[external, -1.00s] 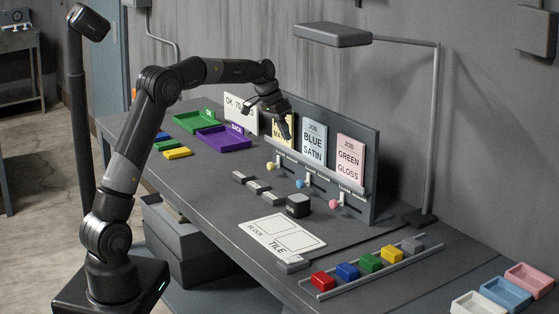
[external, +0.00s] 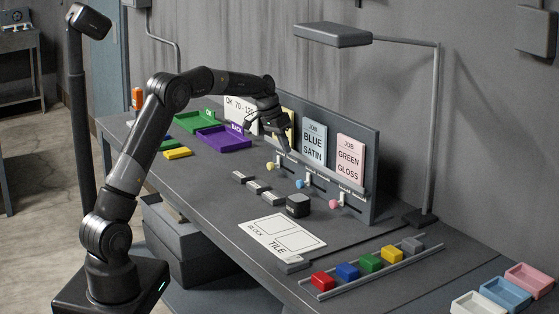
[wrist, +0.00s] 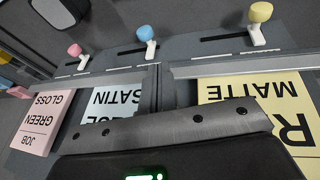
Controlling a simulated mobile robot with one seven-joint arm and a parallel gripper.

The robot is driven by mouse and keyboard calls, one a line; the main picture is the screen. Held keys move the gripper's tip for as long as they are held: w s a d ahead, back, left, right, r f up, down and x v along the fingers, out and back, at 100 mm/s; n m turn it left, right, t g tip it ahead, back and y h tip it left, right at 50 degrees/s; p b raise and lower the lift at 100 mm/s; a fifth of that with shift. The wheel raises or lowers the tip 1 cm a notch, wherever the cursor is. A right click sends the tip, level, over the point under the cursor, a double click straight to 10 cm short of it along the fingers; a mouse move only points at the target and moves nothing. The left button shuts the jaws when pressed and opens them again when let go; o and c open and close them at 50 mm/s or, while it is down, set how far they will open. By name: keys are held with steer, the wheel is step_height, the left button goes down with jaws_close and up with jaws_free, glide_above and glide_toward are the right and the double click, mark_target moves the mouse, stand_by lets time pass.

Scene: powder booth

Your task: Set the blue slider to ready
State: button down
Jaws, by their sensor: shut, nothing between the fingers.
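The blue slider (external: 300,183) is a round blue knob on a light lever, on the dark panel between a yellow slider (external: 270,166) and a pink slider (external: 333,204). In the wrist view the blue slider (wrist: 147,34) sits by a dark slot, between the pink slider (wrist: 75,50) and the yellow slider (wrist: 261,12). My gripper (external: 284,147) is shut and empty, in front of the job cards and above the yellow slider, apart from the blue knob. The slider's ready label is not readable.
Upright job cards, blue satin (external: 313,143) and green gloss (external: 350,160), stand behind the sliders. A lamp (external: 333,35) overhangs the panel. Coloured blocks (external: 346,271) lie in a rack at the front right.

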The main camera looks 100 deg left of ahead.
steer(key=x, duration=0.2)
steer(key=d+x, duration=0.1)
steer(key=x, duration=0.4)
steer(key=shift+w+d+f, duration=0.15)
steer(key=shift+w+f, duration=0.1)
steer(key=shift+f, duration=0.15)
steer(key=shift+w+d+f, duration=0.25)
steer(key=shift+w+f, duration=0.05)
steer(key=shift+f, duration=0.25)
steer(key=w+d, duration=0.5)
steer(key=shift+w+d, duration=0.25)
steer(key=r, duration=0.1)
steer(key=s+a+r, duration=0.1)
steer(key=r, duration=0.1)
steer(key=s+r, duration=0.1)
steer(key=shift+a+r, duration=0.25)
steer(key=shift+a, duration=0.1)
step_height(320, 180, up, 8)
glide_above(304, 163)
steer(key=s+d, duration=0.3)
steer(key=d, duration=0.1)
steer(key=shift+w+r, duration=0.1)
steer(key=shift+d, duration=0.1)
